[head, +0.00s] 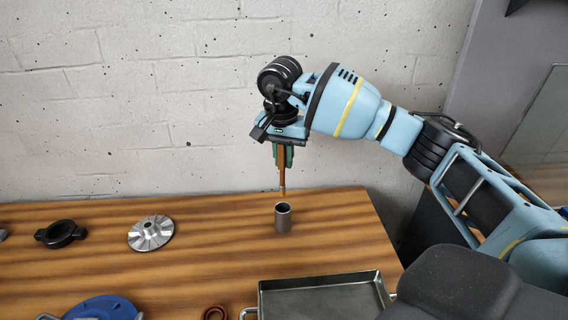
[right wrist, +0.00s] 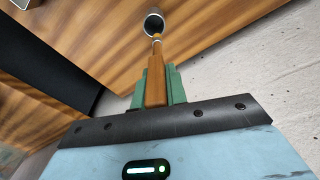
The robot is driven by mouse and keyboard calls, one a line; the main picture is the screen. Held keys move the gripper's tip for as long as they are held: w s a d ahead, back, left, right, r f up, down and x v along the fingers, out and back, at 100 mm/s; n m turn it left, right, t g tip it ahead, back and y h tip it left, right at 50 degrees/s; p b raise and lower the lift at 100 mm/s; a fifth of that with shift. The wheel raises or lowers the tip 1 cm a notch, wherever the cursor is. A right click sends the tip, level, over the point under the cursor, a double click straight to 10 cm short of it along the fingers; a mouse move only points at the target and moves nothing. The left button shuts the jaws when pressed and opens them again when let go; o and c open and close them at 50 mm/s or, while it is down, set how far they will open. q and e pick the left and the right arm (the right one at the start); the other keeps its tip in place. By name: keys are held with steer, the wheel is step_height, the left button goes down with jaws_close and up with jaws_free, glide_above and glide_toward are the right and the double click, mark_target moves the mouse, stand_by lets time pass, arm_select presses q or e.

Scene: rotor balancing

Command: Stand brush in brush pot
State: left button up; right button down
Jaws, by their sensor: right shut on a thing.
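The brush (head: 282,172) has a brown handle and a narrow lower tip, and hangs nearly upright in the head view. My right gripper (head: 284,157), with green fingers, is shut on its handle. The brush pot (head: 283,219) is a small grey metal cylinder, open at the top, standing on the table. The brush tip is just above the pot's mouth in the head view. In the right wrist view the brush (right wrist: 156,75) points toward the pot (right wrist: 154,24), whose dark opening shows beyond the tip. My left gripper is not in view.
The wooden table (head: 210,257) carries a finned metal rotor (head: 151,232), a black ring (head: 61,234), a blue round part (head: 100,308) and a red ring (head: 215,312). A metal tray (head: 320,281) lies in front of the pot. A white brick wall stands behind the table.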

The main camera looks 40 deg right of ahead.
mark_target(284, 168)
steer(key=shift+f, duration=1.05)
steer(key=shift+f, duration=0.6)
steer(key=c, duration=1.4)
jaws_free()
steer(key=r, duration=0.8)
steer(key=a+r, duration=0.1)
steer(key=r, duration=0.4)
steer(key=shift+s, duration=0.35)
